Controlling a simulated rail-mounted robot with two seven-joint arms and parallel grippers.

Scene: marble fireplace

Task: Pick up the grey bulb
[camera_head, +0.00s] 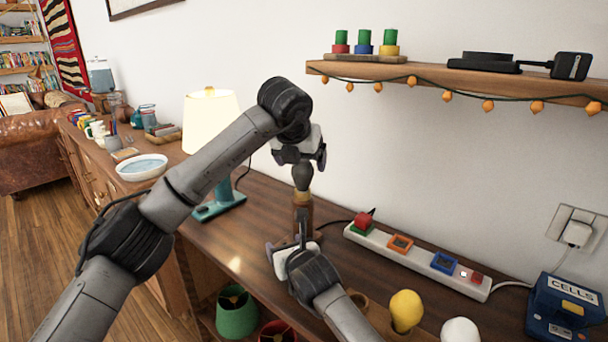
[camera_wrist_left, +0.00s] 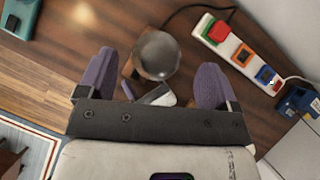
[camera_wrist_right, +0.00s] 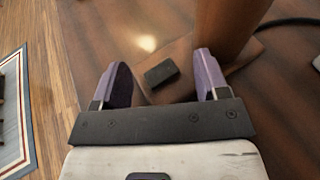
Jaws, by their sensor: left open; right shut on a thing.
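The grey bulb (camera_head: 302,176) stands upright on top of a wooden lamp base (camera_head: 302,212). In the left wrist view the grey bulb (camera_wrist_left: 157,55) is a round glass globe between the fingers. My left gripper (camera_head: 299,160) is open just above the bulb, pointing down, with a finger on either side. My right gripper (camera_head: 293,248) is low at the lamp base. In the right wrist view its fingers straddle the wooden base (camera_wrist_right: 180,58), which bears a small dark block (camera_wrist_right: 161,73). The exact contact is hard to see.
A white power strip (camera_head: 410,263) with coloured sockets lies to the right. A yellow bulb (camera_head: 406,308) and a white bulb (camera_head: 460,331) stand in front, near a blue box (camera_head: 566,306). A teal lamp (camera_head: 212,120) stands left. A wall shelf (camera_head: 450,84) juts out above.

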